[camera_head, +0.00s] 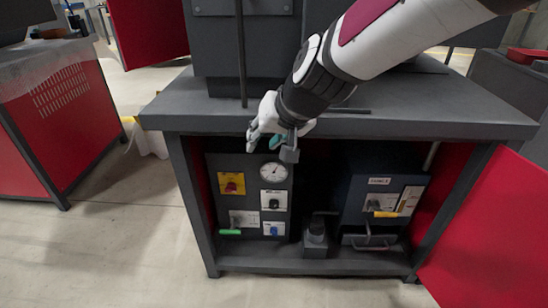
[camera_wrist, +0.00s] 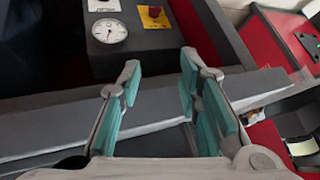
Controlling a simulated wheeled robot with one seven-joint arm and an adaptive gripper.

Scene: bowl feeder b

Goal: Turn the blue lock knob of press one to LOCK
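The blue lock knob (camera_head: 274,230) is small and sits on a white plate at the lower right of the dark control box (camera_head: 246,161) under the bench. I cannot read its label or tell its setting. My gripper (camera_head: 279,143) is at the bench's front edge, above the box and well above the knob, touching neither. In the wrist view my gripper (camera_wrist: 160,68) is open and empty, with teal pads apart. That view shows the box's gauge (camera_wrist: 109,31) and yellow plate (camera_wrist: 155,17), but the blue knob is out of frame.
The bench top (camera_head: 440,105) overhangs the box. A black knob (camera_head: 273,203) is above the blue one; a green-handled valve (camera_head: 230,232) is to its left. A second box with a yellow handle (camera_head: 387,214) stands right. A red door (camera_head: 495,235) hangs open at right.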

